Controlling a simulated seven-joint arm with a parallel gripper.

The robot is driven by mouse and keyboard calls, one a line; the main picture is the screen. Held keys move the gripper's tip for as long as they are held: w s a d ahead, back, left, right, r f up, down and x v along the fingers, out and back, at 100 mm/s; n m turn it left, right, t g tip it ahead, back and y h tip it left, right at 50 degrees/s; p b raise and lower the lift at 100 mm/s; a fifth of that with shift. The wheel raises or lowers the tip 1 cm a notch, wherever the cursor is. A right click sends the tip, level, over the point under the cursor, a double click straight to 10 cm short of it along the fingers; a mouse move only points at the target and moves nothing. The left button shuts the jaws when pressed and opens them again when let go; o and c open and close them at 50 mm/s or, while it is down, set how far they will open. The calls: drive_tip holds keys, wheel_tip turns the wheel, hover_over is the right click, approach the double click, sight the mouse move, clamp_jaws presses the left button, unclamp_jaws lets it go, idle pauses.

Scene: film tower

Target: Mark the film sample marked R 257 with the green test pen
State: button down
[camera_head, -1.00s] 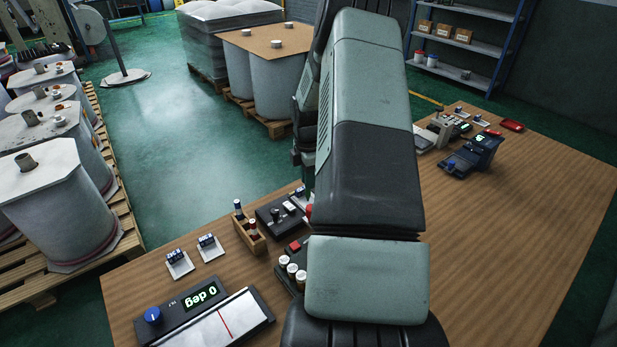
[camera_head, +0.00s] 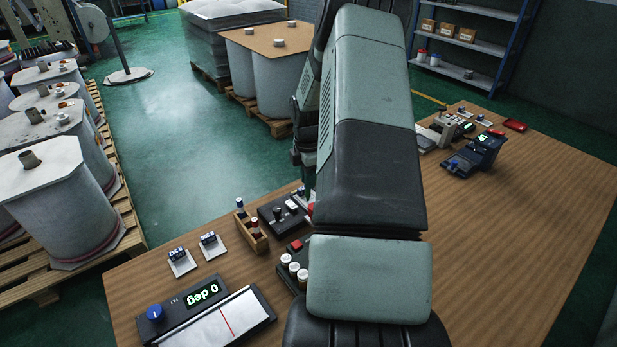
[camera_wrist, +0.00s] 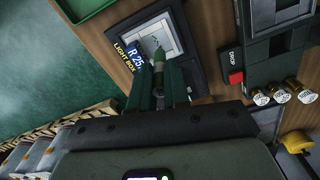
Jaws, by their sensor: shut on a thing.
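My gripper (camera_wrist: 160,88) is shut on the green test pen (camera_wrist: 158,58), which points at the light box in the wrist view. The light box (camera_wrist: 190,58) has a dark frame, a pale panel and the words LIGHT BOX on its edge. The film sample (camera_wrist: 133,58) there has a blue label reading "R 25"; its last digit is hidden by the pen or finger. I cannot tell whether the pen tip touches the film. Small dark marks show on the pale surface just beyond the tip.
A wooden pen rack (camera_head: 257,243) holds a blue-capped and a red-capped pen. Two sample cards (camera_head: 181,263) lie left of it, behind an angle gauge (camera_head: 215,312). White-capped bottles (camera_head: 294,270) stand beside my arm. A red button (camera_wrist: 236,77) marked DROP is right of the light box.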

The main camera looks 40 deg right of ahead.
drive_tip(key=shift+a, duration=0.2)
idle(0.4)
drive_tip(key=shift+r, duration=3.5)
drive_tip(key=shift+a, duration=0.1)
